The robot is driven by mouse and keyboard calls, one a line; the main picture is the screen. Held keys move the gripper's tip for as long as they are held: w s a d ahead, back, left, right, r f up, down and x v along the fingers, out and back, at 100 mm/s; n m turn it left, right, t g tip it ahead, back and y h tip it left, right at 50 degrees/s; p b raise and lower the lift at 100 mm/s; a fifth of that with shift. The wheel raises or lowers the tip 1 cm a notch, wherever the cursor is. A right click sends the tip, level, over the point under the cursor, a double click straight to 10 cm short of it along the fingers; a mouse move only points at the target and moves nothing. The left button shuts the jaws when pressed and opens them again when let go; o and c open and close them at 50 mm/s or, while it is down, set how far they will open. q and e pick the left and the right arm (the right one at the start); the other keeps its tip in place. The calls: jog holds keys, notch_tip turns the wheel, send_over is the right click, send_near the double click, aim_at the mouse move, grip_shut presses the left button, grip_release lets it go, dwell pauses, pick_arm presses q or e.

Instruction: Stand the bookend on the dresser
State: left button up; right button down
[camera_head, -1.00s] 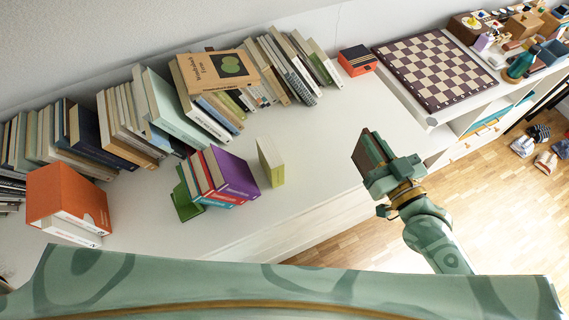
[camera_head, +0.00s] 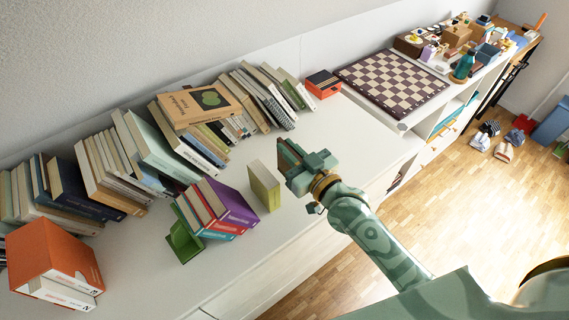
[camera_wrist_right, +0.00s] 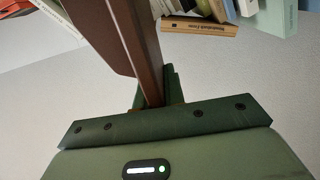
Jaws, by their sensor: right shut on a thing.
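My right gripper (camera_head: 300,170) is shut on a brown slab-like bookend (camera_head: 288,155), held over the white dresser top (camera_head: 345,130), to the right of a lone cream-and-green book (camera_head: 264,186). In the right wrist view the brown bookend (camera_wrist_right: 147,50) rises from the jaws; its far end is cut off by the frame. I cannot tell how high it is above the dresser. A green bookend-like piece (camera_head: 183,242) stands against the left of a short row of purple, teal and red books (camera_head: 232,202). My left gripper is not in view.
A long row of books (camera_head: 105,170) lines the wall, with a tan book (camera_head: 200,102) lying on top. An orange box-like book set (camera_head: 55,255) stands at the left. A small orange-and-black box (camera_head: 323,83) and chessboard (camera_head: 392,82) are at the back right.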

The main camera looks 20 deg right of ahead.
jog(key=w+f+b, duration=0.1)
jog(key=f, duration=0.1)
jog(key=w+f+b, duration=0.1)
jog(key=w+f, duration=0.1)
jog(key=shift+w+d+f, duration=0.15)
jog(key=shift+w+f, duration=0.05)
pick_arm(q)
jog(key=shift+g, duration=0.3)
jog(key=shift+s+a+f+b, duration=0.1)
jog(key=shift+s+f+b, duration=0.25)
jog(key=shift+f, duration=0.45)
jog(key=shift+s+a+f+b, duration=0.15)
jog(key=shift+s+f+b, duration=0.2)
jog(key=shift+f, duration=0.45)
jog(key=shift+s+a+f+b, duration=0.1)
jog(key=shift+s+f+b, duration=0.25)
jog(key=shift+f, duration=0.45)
pick_arm(e)
jog(key=shift+w+f, duration=0.15)
jog(key=shift+f, duration=0.75)
jog(key=shift+w+f, duration=0.1)
jog(key=shift+f, duration=0.8)
jog(key=shift+f, duration=0.1)
jog(key=c, duration=1.5)
grip_release()
jog(key=shift+f, duration=0.1)
jog(key=shift+s, duration=0.1)
